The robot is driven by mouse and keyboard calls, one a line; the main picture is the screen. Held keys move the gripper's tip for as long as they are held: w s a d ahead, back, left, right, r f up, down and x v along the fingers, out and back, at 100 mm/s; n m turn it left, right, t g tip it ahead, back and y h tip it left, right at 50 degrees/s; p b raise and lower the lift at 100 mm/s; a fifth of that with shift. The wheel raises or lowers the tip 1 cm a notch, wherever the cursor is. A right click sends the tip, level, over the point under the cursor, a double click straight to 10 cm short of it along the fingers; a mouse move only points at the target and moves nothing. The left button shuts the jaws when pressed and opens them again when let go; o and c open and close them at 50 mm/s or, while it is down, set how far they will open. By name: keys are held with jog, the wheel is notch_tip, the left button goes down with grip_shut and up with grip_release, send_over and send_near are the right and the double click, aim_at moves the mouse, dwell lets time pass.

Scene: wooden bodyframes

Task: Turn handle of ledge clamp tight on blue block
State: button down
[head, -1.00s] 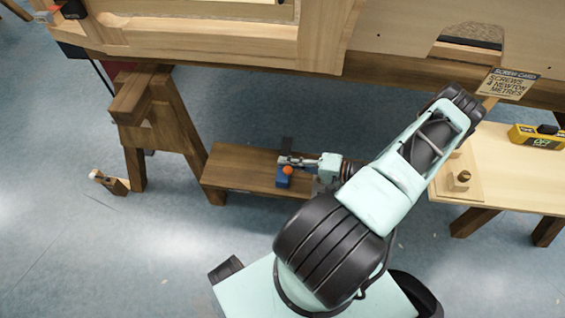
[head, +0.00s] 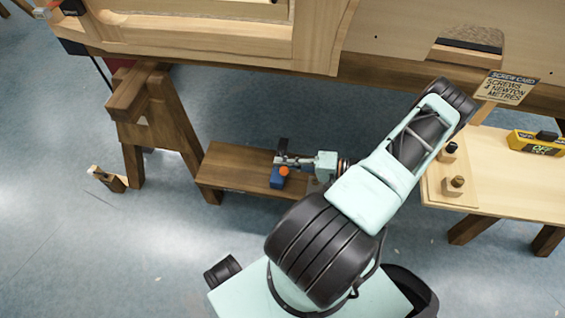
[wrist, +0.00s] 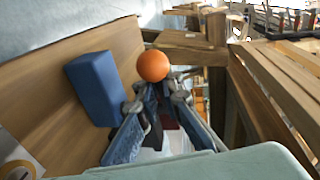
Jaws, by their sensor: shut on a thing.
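The blue block (head: 277,182) sits on the low wooden ledge (head: 226,165), near its right end. The orange ball (head: 284,171) of the clamp handle shows just above the block, and a dark upright part of the clamp (head: 283,145) stands behind it. In the wrist view the blue block (wrist: 95,88) lies left of the orange ball (wrist: 152,66), with a small gap between them in the picture. My gripper (wrist: 158,97) has its fingers closed around the handle just below the ball. The handle's shaft and the clamp's contact with the block are mostly hidden by the fingers.
A wooden trestle (head: 153,115) stands left of the ledge. The big wooden frame (head: 200,45) overhangs behind. At right, a light bench (head: 500,185) carries a yellow OFF-marked device (head: 535,142) and small knobbed blocks (head: 453,187).

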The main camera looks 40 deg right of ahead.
jog(key=shift+s+a+f, duration=0.15)
jog(key=shift+s+a, duration=0.15)
jog(key=c, duration=2.2)
grip_release()
jog(key=shift+o, duration=0.8)
jog(key=shift+d, duration=0.1)
jog(key=shift+w, duration=0.1)
jog(key=o, duration=1.3)
notch_tip(320, 180, up, 10)
jog(key=shift+w+f, duration=0.1)
jog(key=shift+f, duration=0.15)
jog(key=shift+r, duration=0.45)
jog(key=c, duration=1.3)
